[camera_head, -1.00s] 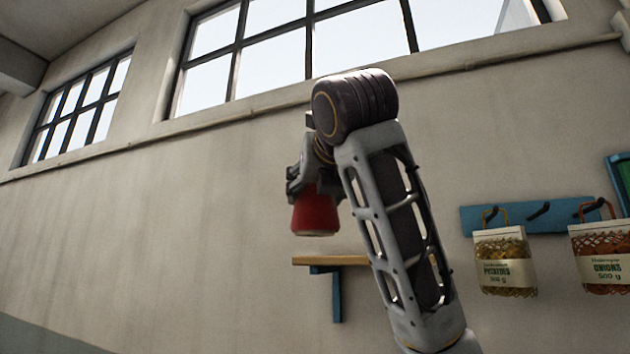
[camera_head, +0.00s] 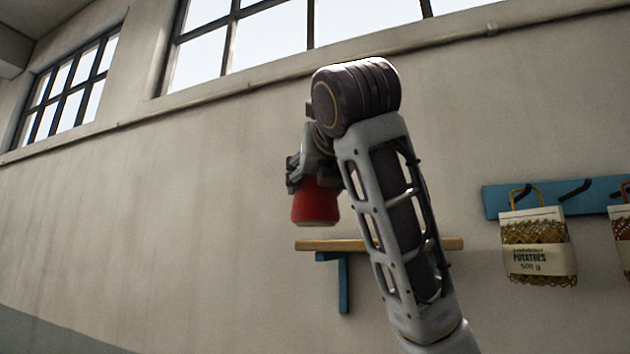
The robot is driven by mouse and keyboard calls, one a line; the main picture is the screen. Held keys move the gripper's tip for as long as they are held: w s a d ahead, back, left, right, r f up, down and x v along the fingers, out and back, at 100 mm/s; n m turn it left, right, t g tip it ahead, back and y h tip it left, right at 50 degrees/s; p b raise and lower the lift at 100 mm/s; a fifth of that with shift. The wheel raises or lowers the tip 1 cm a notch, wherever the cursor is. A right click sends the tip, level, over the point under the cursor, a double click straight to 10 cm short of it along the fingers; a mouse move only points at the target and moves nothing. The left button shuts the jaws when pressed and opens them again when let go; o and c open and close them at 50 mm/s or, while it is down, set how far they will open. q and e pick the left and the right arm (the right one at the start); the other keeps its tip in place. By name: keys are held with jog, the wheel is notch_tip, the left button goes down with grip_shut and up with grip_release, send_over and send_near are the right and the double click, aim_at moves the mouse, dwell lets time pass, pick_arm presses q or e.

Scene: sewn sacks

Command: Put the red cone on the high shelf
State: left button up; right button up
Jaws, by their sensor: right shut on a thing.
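The red cone (camera_head: 316,204) hangs below my right gripper (camera_head: 312,180), which is shut on its upper part. Only the lower part of the cone shows, with a pale rim at its bottom. The high shelf (camera_head: 312,245) is a wooden board on a blue bracket, fixed to the wall. In the picture the cone's bottom is a little above the shelf's left part; I cannot tell whether it is over the board or in front of it. My right forearm hides the middle of the shelf. My left gripper is not in view.
A blue rail (camera_head: 590,196) with dark hooks is on the wall at right. A potato sack (camera_head: 536,246) hangs from it, and another sack (camera_head: 621,236) is cut off by the right edge. The wall left of the shelf is bare. Windows are above.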

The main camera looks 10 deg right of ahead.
jog(key=shift+w, duration=0.2)
jog(key=shift+w+d+f, duration=0.1)
jog(key=shift+w+d, duration=0.45)
jog(key=shift+w, duration=0.25)
jog(key=shift+w+d, duration=0.55)
jog(key=shift+w, duration=0.25)
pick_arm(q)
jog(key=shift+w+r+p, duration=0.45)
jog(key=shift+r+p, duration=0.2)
pick_arm(e)
jog(key=shift+w+d+f, duration=0.15)
jog(key=shift+w+d, duration=1.05)
jog(key=shift+w, duration=0.6)
jog(key=shift+w+d+f, duration=0.2)
jog(key=shift+w+d, duration=1.05)
jog(key=shift+w, duration=0.55)
jog(key=shift+w+d+f, duration=0.15)
jog(key=shift+w+d, duration=1.05)
jog(key=shift+w, duration=0.6)
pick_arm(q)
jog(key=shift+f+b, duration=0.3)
pick_arm(e)
jog(key=shift+f, duration=0.5)
